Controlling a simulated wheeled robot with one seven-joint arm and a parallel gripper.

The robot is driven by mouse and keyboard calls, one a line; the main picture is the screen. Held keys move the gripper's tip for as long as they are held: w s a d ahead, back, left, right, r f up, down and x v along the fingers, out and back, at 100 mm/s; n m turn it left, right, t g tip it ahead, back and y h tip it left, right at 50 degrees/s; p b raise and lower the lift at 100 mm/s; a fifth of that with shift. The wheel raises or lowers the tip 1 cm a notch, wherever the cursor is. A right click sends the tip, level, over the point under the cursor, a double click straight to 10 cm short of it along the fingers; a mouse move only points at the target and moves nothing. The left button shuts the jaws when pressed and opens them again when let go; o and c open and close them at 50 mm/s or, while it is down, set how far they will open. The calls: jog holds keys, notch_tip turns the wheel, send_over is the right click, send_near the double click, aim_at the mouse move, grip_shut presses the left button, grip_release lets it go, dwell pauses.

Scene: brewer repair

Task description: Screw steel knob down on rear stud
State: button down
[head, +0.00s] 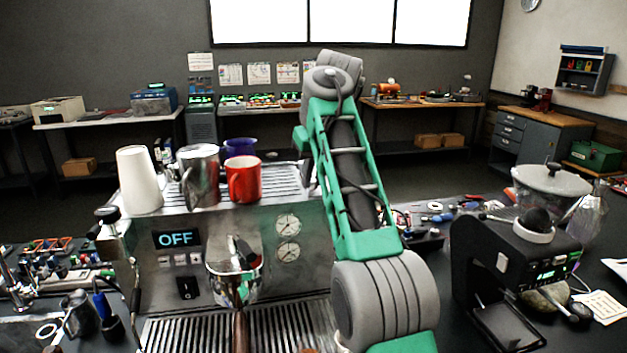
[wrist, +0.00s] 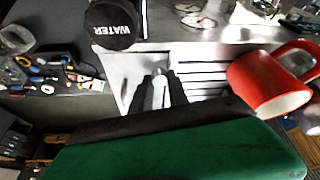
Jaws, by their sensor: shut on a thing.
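My gripper (wrist: 160,92) shows in the wrist view, its two dark fingers closed around a small pale, silvery piece that I take to be the steel knob (wrist: 158,90). The fingers are over the steel top of the espresso machine (wrist: 205,58), next to its slots. The rear stud is not clearly visible, and I cannot tell whether the knob touches it. In the head view the espresso machine (head: 190,250) stands in front of me with its display reading OFF. My green and grey arm reaches over its right side and hides the gripper there.
A red mug (wrist: 262,84) stands right of the fingers, and a black cap marked WATER (wrist: 112,25) lies to their upper left. In the head view a steel pitcher (head: 200,178), white cups (head: 138,180) and a blue cup (head: 240,147) share the top. A grinder (head: 510,265) stands right.

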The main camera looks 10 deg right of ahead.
jog(key=shift+r, duration=0.15)
jog(key=shift+r+m+h+p, duration=0.3)
jog(key=shift+m+p, duration=0.3)
jog(key=shift+p, duration=0.15)
jog(key=m+p, duration=0.1)
jog(key=p, duration=0.1)
jog(key=shift+m+h+p, duration=0.3)
jog(key=shift+m+p, duration=0.1)
jog(key=shift+a+m+p, duration=0.1)
jog(key=shift+m+p, duration=0.4)
jog(key=shift+p, duration=0.5)
jog(key=shift+f+h+p, duration=0.1)
jog(key=shift+h+p, duration=0.2)
jog(key=shift+p, duration=0.1)
jog(key=shift+f+m, duration=0.15)
jog(key=shift+m, duration=0.15)
jog(key=c, duration=1.2)
grip_release()
jog(key=shift+f, duration=0.1)
